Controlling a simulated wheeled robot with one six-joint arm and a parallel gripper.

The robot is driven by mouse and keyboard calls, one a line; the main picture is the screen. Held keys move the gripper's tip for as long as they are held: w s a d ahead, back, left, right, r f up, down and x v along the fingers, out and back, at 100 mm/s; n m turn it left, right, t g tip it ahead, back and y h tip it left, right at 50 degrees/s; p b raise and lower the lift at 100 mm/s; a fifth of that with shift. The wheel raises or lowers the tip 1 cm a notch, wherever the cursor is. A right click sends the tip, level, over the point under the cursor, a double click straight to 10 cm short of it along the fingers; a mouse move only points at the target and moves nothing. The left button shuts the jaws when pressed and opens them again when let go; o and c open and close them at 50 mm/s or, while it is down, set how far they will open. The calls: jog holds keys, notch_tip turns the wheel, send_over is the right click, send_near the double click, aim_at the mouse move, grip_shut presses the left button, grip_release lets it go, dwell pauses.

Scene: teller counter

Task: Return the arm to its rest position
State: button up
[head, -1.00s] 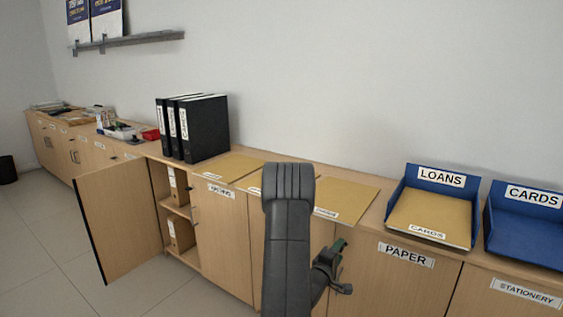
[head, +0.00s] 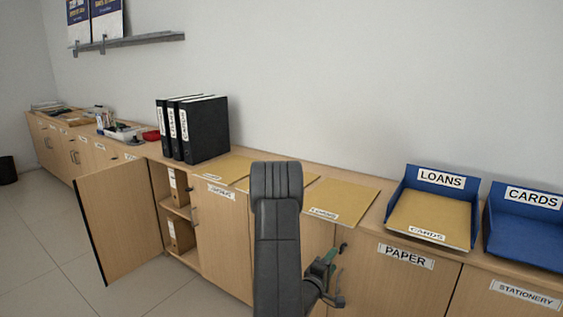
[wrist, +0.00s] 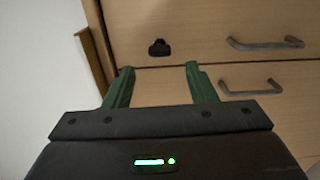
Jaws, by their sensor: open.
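My gripper (head: 327,277) hangs low in front of the cabinet fronts, right of my dark arm, partly hidden behind it in the head view. In the wrist view my gripper (wrist: 158,72) shows two green fingers held apart with nothing between them. Beyond the fingers are wooden fronts (wrist: 205,15) with two grey handles (wrist: 265,43) and a small black fitting (wrist: 159,47). I cannot tell how far the fingertips are from these fronts.
The counter carries black binders (head: 205,128), tan folders (head: 342,198), a blue LOANS tray (head: 441,181) holding a CARDS folder (head: 428,216), and a blue CARDS tray (head: 532,197). A cabinet door (head: 120,220) stands open at left, jutting over free floor (head: 45,240).

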aim_at(340, 250)
jog(key=x, duration=0.7)
jog(key=shift+b, duration=0.35)
jog(key=shift+s+a+m+b, duration=0.1)
jog(key=shift+s+m+b, duration=0.2)
jog(key=shift+m, duration=0.6)
jog(key=m+b, duration=0.1)
jog(key=m, duration=0.3)
jog(key=m+b, duration=0.1)
jog(key=m, duration=0.2)
jog(key=shift+m, duration=0.3)
jog(key=m+b, duration=0.1)
jog(key=m, duration=0.3)
jog(key=shift+m, duration=2.3)
jog(key=shift+r, duration=0.15)
